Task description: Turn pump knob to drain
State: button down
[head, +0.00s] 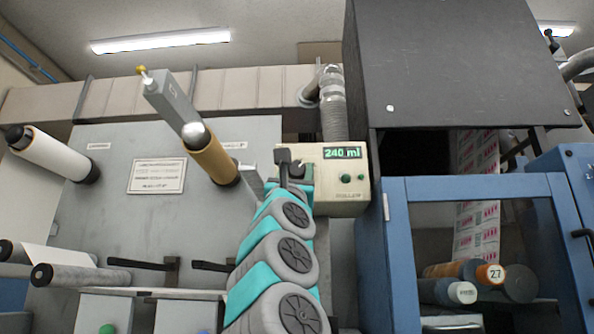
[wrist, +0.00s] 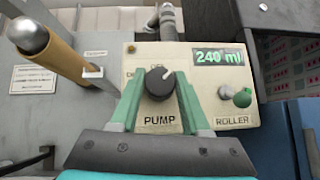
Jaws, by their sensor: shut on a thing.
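The black pump knob (wrist: 159,83) sits on the front of a cream control box (wrist: 205,110), above the word PUMP. Its white pointer mark faces up and to the right. My gripper (wrist: 160,88) has its two green fingers on either side of the knob and is shut on it. Labels left of the knob are partly hidden by it and the left finger; I cannot read them fully. In the head view my gripper (head: 292,166) reaches the left part of the box (head: 345,195), and the knob is mostly hidden there. The green display (head: 342,153) reads 240 ml.
Right of the knob are a green button (wrist: 242,97) and a smaller knob above ROLLER. A tan roller (wrist: 55,55) juts out close on the left. A blue-framed cabinet (head: 400,250) stands to the right. A corrugated hose (head: 333,105) rises above the box.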

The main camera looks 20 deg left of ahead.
jog(key=shift+n+y, duration=0.4)
jog(key=shift+y, duration=0.1)
jog(key=shift+d+n+g+y, duration=0.1)
jog(key=shift+n+g+y, duration=0.4)
jog(key=shift+n+y, duration=1)
jog(key=shift+d+n+g+y, duration=0.1)
jog(key=shift+n+g+y, duration=0.4)
jog(key=shift+n+y, duration=0.95)
jog(key=shift+a+r+n+g+y+p, duration=0.1)
jog(key=shift+n+g+y+p, duration=0.3)
jog(key=shift+n+g+y, duration=0.7)
jog(key=shift+r+n+g+y+p, duration=0.1)
jog(key=shift+n+g+y+p, duration=0.3)
jog(key=shift+n+y, duration=1.2)
jog(key=n+g+p, duration=0.1)
jog(key=n, duration=0.1)
jog(key=shift+w+n, duration=0.1)
jog(key=shift+n, duration=0.25)
jog(key=shift+n+g+y+p, duration=0.7)
jog(key=shift+n+g, duration=0.45)
jog(key=shift+n, duration=0.25)
jog(key=shift+n+g+y+p, duration=0.55)
jog(key=shift+n+g+p, duration=0.25)
jog(key=shift+n+g, duration=0.5)
jog(key=shift+f+n+g+p, duration=0.15)
jog(key=shift+n+g+p, duration=0.25)
jog(key=shift+n+g, duration=1.45)
jog(key=shift+n, duration=0.55)
